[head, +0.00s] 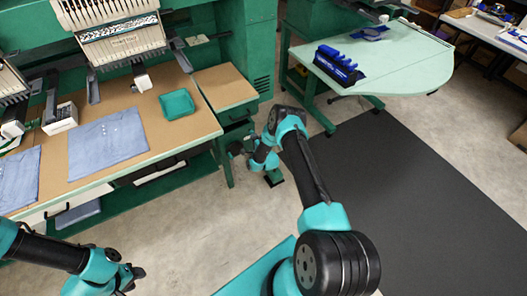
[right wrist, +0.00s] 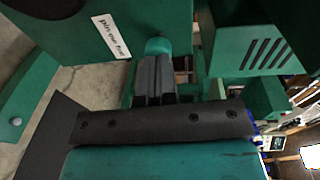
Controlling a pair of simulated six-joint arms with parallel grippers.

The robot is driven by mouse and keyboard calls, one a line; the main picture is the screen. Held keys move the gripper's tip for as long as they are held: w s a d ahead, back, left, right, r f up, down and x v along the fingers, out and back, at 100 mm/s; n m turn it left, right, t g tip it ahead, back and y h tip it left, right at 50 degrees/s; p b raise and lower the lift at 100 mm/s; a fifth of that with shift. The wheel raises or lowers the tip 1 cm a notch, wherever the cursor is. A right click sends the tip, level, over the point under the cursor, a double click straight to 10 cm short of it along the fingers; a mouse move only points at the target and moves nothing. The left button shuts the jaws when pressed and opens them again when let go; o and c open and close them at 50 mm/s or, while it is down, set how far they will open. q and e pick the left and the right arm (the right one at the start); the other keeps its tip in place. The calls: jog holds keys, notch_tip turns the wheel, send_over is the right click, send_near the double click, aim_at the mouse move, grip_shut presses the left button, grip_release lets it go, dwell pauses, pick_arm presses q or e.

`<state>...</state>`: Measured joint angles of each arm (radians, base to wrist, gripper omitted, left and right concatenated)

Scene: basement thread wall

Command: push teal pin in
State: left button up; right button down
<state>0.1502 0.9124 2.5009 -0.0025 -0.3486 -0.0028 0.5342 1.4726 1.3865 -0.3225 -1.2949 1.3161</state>
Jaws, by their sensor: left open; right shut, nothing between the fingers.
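A teal rounded knob, which looks like the teal pin (right wrist: 158,45), shows in the right wrist view just beyond my right fingertips. It sits beside a green panel; how far it stands out cannot be told. My right gripper (right wrist: 155,62) is shut and empty, its dark fingers lined up with the knob. Whether they touch it is unclear. In the head view my right gripper (head: 237,149) is small and dark, beside the brown-topped table's corner. The pin cannot be made out there. My left gripper (head: 135,274) is open and empty at the lower left, over the floor.
A green panel (right wrist: 70,30) with a white label (right wrist: 110,36) is close to the right gripper. The brown table (head: 175,125) holds blue cloth (head: 108,143) and a teal tray (head: 177,104). A pale green table (head: 400,65) stands at the back right. Dark matting (head: 410,190) lies clear.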

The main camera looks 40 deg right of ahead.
jog(key=v, duration=1.2)
jog(key=shift+s, duration=0.4)
jog(key=shift+a, duration=0.15)
jog(key=s+a+r+n+g+y, duration=0.25)
jog(key=a+n+g, duration=0.2)
jog(key=a, duration=0.25)
jog(key=s+a+r+n+g+y, duration=0.2)
jog(key=s+a+n+g+y, duration=0.15)
jog(key=a+n, duration=0.3)
jog(key=s+a+r+n+g, duration=0.3)
jog(key=s+a+r+g, duration=0.1)
jog(key=s, duration=0.4)
jog(key=s+a+r+n+g+y, duration=0.1)
jog(key=s+a+r+n+g, duration=0.2)
jog(key=s, duration=0.6)
jog(key=a+r+n, duration=0.1)
jog(key=a, duration=0.1)
jog(key=shift+a+r+g, duration=0.3)
jog(key=shift+r+g, duration=0.05)
jog(key=shift+g, duration=0.05)
